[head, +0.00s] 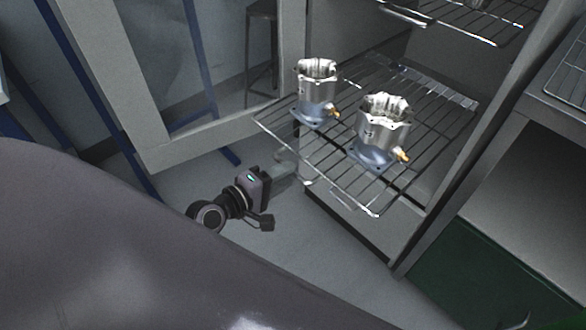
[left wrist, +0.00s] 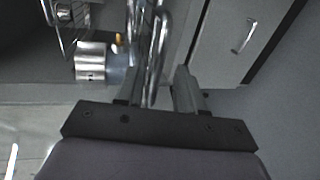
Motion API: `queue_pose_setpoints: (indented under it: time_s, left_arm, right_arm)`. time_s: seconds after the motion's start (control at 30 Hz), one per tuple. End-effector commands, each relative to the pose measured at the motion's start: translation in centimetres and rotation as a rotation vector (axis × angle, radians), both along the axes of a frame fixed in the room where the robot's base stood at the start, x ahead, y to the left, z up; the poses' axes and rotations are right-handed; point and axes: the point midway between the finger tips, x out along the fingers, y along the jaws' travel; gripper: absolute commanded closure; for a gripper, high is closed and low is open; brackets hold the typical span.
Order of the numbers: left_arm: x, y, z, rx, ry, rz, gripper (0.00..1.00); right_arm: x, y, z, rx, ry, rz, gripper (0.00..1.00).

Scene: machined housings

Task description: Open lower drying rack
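The lower drying rack (head: 330,180) is a wire shelf that sticks out from the open cabinet. Two machined metal housings with blue-grey bases stand upright on it, one at the left (head: 318,90) and one nearer the middle (head: 382,130). My left gripper (head: 299,168) is just below the rack's front edge in the head view. In the left wrist view, shiny rack bars (left wrist: 155,60) pass between the spread fingers (left wrist: 160,85), with a gap beside the right finger. Contact cannot be told. A housing (left wrist: 92,60) shows left of the fingers. My right gripper is not in view.
An upper wire rack (head: 460,18) is inside the cabinet above. A framed glass door (head: 150,90) stands open at the left. A bench or cabinet (head: 530,180) stands at the right. The grey floor (head: 270,260) below the gripper is clear.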

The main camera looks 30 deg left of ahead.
Motion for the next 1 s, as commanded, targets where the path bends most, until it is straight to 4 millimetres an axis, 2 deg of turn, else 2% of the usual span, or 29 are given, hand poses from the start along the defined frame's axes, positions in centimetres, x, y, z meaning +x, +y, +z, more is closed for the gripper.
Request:
queue_pose_setpoints:
  time_s: [0.1, 0.23, 0.8, 0.93, 1.0]
  left_arm:
    - [-1.2, 0.5, 0.2, 0.001, 0.003, 0.000, 0.62]
    - [-1.9, 0.7, 0.4, 0.001, 0.002, 0.000, 0.62]
    - [-2.0, 0.7, 0.4, 0.002, 0.002, 0.000, 0.62]
    - [-2.8, -0.1, -0.2, 0.072, -0.003, -0.028, 0.62]
    - [-3.9, -1.1, -0.9, 0.172, -0.011, -0.068, 0.62]
  right_arm:
    - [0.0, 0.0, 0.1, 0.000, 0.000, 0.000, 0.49]
    - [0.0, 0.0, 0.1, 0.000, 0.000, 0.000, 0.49]
    - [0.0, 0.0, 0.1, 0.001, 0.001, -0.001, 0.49]
    - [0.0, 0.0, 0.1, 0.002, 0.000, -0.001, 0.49]
    - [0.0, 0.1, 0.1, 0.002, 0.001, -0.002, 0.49]
